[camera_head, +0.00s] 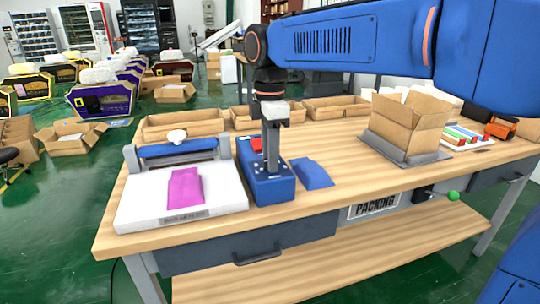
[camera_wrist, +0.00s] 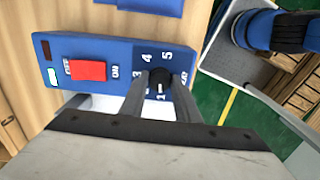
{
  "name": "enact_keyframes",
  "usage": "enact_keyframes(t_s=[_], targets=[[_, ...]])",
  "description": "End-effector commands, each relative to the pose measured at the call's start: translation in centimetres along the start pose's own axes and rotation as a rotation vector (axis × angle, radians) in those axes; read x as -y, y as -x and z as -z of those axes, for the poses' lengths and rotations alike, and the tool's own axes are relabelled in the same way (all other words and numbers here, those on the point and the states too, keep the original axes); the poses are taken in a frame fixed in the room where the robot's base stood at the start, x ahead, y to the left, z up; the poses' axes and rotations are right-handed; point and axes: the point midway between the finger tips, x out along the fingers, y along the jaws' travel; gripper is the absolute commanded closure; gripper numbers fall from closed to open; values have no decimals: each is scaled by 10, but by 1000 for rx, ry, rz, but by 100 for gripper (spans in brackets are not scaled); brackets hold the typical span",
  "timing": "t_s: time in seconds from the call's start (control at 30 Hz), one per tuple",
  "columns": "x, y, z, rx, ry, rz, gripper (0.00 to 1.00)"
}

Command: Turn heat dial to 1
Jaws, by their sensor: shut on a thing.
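The blue control box (camera_head: 268,188) stands on the wooden table, right of the sealer. In the wrist view, its blue face (camera_wrist: 120,58) has a red switch (camera_wrist: 86,70) beside the word ON, and printed dial numbers. The black heat dial (camera_wrist: 159,76) sits between my fingers, with 3, 4 and 5 around its far side and 1 on its near side. A small pale mark on the dial seems to face the 1, but the fingers crowd it. My gripper (camera_wrist: 162,84) is shut on the dial; in the head view my gripper (camera_head: 271,168) points down onto the box.
The white sealer (camera_head: 140,206) with a blue bar and a magenta pouch (camera_head: 185,187) is close on the left. A blue pouch (camera_head: 311,173) lies just right of the box. An open carton (camera_head: 405,125) stands farther right, and cardboard trays (camera_head: 185,125) line the back.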

Motion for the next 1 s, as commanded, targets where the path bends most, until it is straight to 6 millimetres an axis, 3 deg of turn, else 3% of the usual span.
enact_keyframes(t_s=[0.57,0.6,0.67,1.0], targets=[[0,0,0,0,33,-2,94],[0,0,0,0,33,-2,67],[0,0,0,0,33,-1,53],[0,2,0,0,32,-1,53]])
